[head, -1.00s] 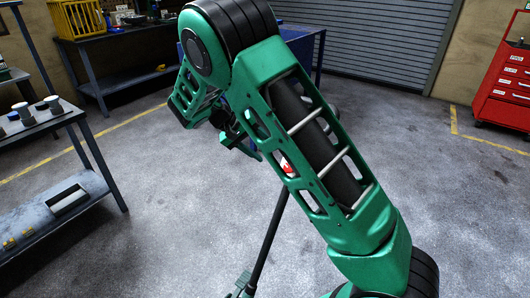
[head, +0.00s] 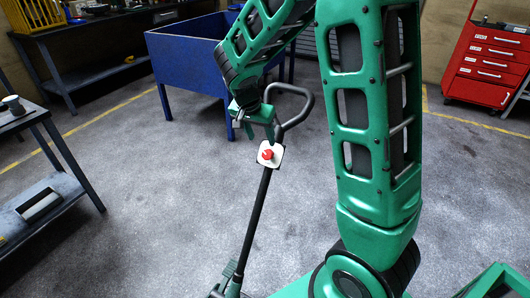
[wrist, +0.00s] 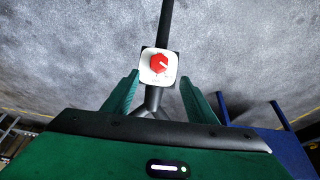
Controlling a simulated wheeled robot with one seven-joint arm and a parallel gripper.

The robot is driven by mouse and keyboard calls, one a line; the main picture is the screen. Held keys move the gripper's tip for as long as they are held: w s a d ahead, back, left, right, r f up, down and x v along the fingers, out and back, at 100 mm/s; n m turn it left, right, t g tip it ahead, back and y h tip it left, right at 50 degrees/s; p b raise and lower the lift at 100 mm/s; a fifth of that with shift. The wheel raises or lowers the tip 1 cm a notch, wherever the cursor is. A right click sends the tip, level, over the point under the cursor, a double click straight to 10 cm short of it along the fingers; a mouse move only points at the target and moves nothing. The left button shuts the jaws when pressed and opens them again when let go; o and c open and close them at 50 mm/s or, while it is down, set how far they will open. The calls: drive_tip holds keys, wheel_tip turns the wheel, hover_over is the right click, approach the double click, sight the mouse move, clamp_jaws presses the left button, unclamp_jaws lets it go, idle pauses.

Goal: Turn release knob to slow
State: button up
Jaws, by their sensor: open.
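The red release knob (head: 267,155) sits on a white square plate (head: 277,161) on the jack's dark handle shaft (head: 255,222). The black loop grip (head: 303,103) is at the top of the handle. In the wrist view the knob (wrist: 159,63) lies beyond and between my fingertips, with a light pointer line on its face; the plate's markings are too small to read. My gripper (head: 262,130) is open and just above the knob in the head view. In the wrist view its two green fingers (wrist: 160,88) stand apart with nothing between them touching.
A blue bin on legs (head: 190,62) stands behind the handle. A workbench (head: 40,150) is at the left and a red tool cabinet (head: 490,62) at the back right. The grey floor (head: 140,215) around the handle is clear.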

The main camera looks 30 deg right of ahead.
sight(266, 153)
drive_tip(key=x, duration=1)
drive_tip(key=shift+f, duration=0.1)
